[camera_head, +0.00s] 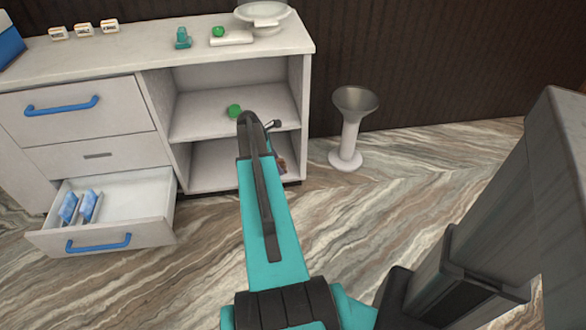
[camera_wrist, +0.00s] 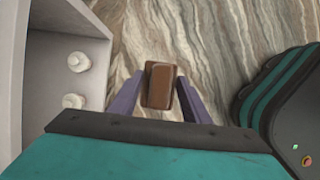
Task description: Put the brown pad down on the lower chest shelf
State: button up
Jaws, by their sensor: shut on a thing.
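My gripper (camera_wrist: 158,92) is shut on the brown pad (camera_wrist: 159,76), a small block with rounded edges, and holds it over the striped floor in the wrist view. In the head view my arm hides most of the gripper; a bit of the brown pad (camera_head: 281,164) shows beside the arm's end, in front of the chest's open right side. The lower chest shelf (camera_head: 209,165) is the pale bottom board of that open bay, partly hidden by my arm. No contact between pad and shelf can be seen.
The upper shelf (camera_head: 200,122) holds a green ball (camera_head: 234,111). The lower drawer (camera_head: 120,198) stands open with blue packets in it. A white stand with a grey bowl (camera_head: 354,102) is right of the chest. White knobs (camera_wrist: 76,62) on a pale surface lie left in the wrist view.

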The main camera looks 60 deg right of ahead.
jog(key=w+a+r+n+p, duration=0.1)
jog(key=w+a+r+p, duration=0.6)
jog(key=w+a+r, duration=0.55)
jog(key=w+a+r+n+p, duration=0.1)
jog(key=w+a+r+p, duration=0.75)
jog(key=a+r, duration=0.6)
jog(key=w+a+r+p, duration=0.2)
jog(key=a+r+p, duration=0.2)
jog(key=a+r, duration=0.5)
jog(key=w+a+r+n+p, duration=0.1)
jog(key=a+r+p, duration=0.3)
jog(key=a+r, duration=0.5)
jog(key=w+a+r+h+p, duration=0.1)
jog(key=w+a+r+p, duration=0.2)
jog(key=a+r, duration=0.7)
jog(key=a+p, duration=0.1)
jog(key=a, duration=0.3)
jog(key=shift+w+a+t+p, duration=0.15)
jog(key=shift+t+p, duration=0.15)
jog(key=shift+p, duration=0.1)
jog(key=shift+a+n, duration=0.1)
jog(key=shift+n, duration=0.2)
